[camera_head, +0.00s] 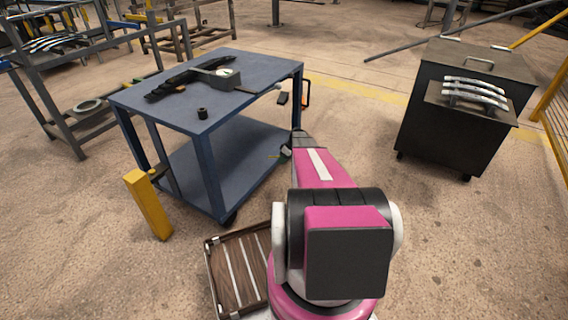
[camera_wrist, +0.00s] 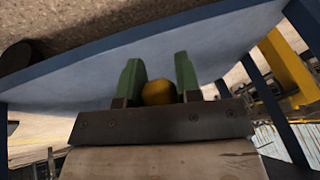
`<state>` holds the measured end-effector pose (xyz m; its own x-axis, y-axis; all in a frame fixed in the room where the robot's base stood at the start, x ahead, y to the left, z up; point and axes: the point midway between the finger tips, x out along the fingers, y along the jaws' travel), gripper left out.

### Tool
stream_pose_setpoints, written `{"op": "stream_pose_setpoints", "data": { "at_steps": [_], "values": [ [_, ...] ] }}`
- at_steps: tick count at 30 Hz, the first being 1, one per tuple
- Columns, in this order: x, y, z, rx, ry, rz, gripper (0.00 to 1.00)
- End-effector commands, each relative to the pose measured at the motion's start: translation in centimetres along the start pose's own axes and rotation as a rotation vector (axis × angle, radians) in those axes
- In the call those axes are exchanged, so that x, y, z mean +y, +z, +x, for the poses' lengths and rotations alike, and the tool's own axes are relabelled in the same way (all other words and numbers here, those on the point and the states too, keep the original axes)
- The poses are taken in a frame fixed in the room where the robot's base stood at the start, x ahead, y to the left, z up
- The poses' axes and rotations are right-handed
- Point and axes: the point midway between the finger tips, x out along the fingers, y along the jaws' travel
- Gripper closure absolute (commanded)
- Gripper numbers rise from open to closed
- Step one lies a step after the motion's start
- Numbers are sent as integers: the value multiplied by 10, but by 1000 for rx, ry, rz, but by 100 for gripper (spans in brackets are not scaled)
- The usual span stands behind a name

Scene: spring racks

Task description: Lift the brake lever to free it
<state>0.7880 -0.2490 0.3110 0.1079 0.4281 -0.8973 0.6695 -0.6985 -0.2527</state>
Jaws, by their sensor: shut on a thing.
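In the wrist view my gripper (camera_wrist: 160,88) has its two green fingers on either side of a rounded yellow-orange knob (camera_wrist: 159,93), and it is shut on it. The knob looks like the end of the brake lever; the rest of the lever is hidden. In the camera_head view my gripper (camera_head: 285,152) is low at the right side of the blue cart (camera_head: 250,66), beside the lower shelf. A thin yellowish piece (camera_head: 274,157) shows just left of the fingers there. My own arm hides much of this area.
The cart top carries a black strap-like part (camera_head: 178,84), a grey device (camera_head: 222,72) and a small black cylinder (camera_head: 202,113). A yellow post (camera_head: 147,204) stands at the cart's left. A dark cabinet (camera_head: 440,136) stands at the right, with open floor between.

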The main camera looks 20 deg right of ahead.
Motion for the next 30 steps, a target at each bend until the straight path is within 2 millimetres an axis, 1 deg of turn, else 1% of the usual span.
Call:
{"op": "stream_pose_setpoints", "data": {
  "at_steps": [1, 6, 21, 22, 24, 30],
  "values": [
    [-1, -3, -4, 5, 1, 0, 100],
    [-2, -6, -7, 7, 1, 0, 100],
    [-3, -8, -8, 9, 0, -1, 100],
    [-3, -8, -8, 9, 0, -1, 63],
    [-3, -8, -8, 8, 0, -1, 44],
    [-2, -7, -8, 7, 0, -1, 44]
  ]
}}
